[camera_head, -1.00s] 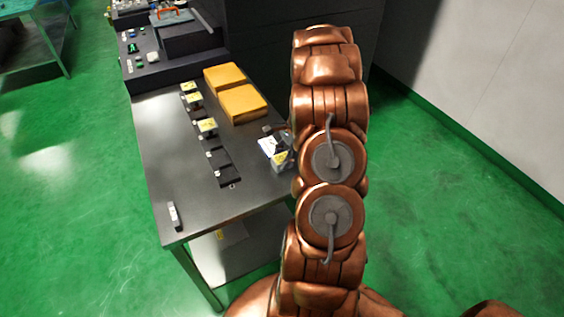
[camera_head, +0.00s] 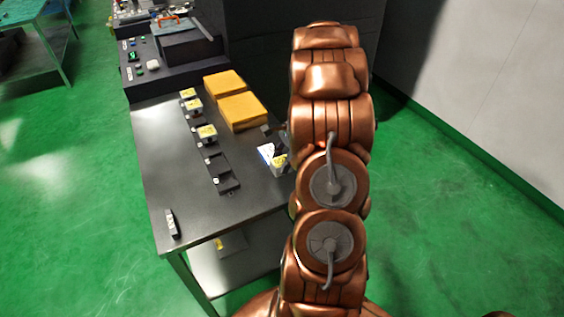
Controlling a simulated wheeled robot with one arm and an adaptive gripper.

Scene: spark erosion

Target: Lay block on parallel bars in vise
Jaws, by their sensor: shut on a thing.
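My copper-coloured arm stands upright in the middle of the head view and hides what lies behind it. I cannot make out the block or the parallel bars.
The dark metal table (camera_head: 168,165) holds two yellow boxes (camera_head: 243,110), a dark rack (camera_head: 221,177) with several yellow-topped pieces, and a small grey piece (camera_head: 171,223) near its front-left corner. A dark console (camera_head: 172,70) stands behind. Green floor (camera_head: 95,190) is clear to the left.

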